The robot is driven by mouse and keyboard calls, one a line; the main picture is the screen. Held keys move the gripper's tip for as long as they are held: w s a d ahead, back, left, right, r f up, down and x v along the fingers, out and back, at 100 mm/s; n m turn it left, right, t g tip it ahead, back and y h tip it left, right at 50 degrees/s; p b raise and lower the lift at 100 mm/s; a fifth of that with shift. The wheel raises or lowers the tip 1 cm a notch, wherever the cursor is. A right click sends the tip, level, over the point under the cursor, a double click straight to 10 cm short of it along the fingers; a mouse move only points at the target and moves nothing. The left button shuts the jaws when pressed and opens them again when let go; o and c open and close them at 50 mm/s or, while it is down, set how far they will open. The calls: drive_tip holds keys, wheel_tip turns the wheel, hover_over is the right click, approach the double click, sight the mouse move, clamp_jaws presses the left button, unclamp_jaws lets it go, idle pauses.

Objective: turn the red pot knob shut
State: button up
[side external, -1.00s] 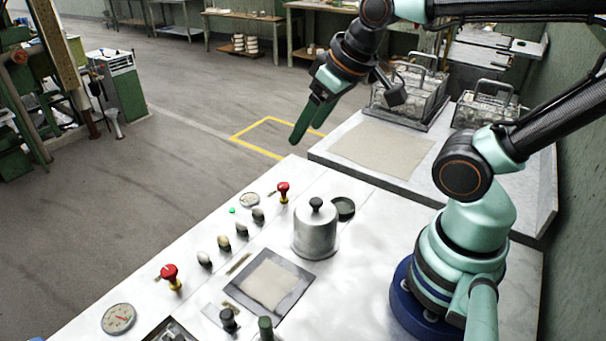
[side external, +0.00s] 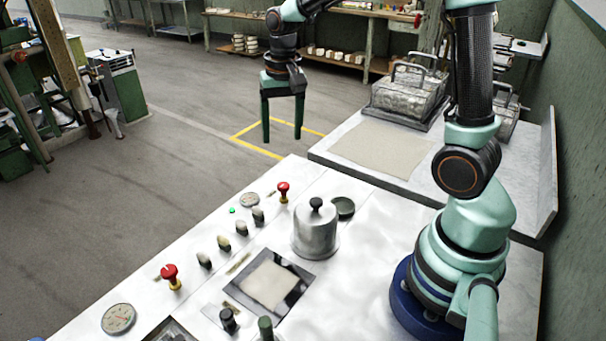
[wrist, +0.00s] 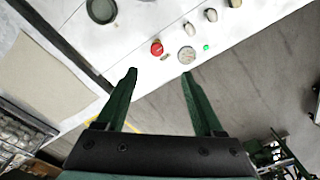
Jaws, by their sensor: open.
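Two red knobs on yellow stems stand on the white panel in the side view. One is at the far end (side external: 283,191), beside a small gauge; the other is nearer (side external: 170,275), by a larger gauge. I cannot tell by looking which one is the pot's. My gripper (side external: 282,138) is open and empty, fingers pointing down, high above and beyond the far red knob. In the wrist view a red knob (wrist: 157,48) lies ahead of the spread fingertips (wrist: 160,72), not between them, beside a gauge and a green light.
A metal pot-like dome (side external: 316,232) with a black knob stands on the panel by a dark round dish (side external: 343,208). Several pale knobs (side external: 241,229) line the panel between the red ones. Wire baskets (side external: 408,95) stand on the back counter. Air around my gripper is clear.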

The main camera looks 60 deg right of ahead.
sight(283, 185)
drive_tip(key=shift+m+g, duration=0.4)
drive_tip(key=shift+m, duration=0.2)
drive_tip(key=f, duration=0.5)
drive_tip(key=w+f, duration=0.1)
drive_tip(key=f, duration=0.3)
drive_tip(key=d+f, duration=0.1)
drive_tip(key=f, duration=0.4)
drive_tip(key=shift+w+f, duration=0.15)
drive_tip(key=shift+f, duration=0.15)
clamp_jaws()
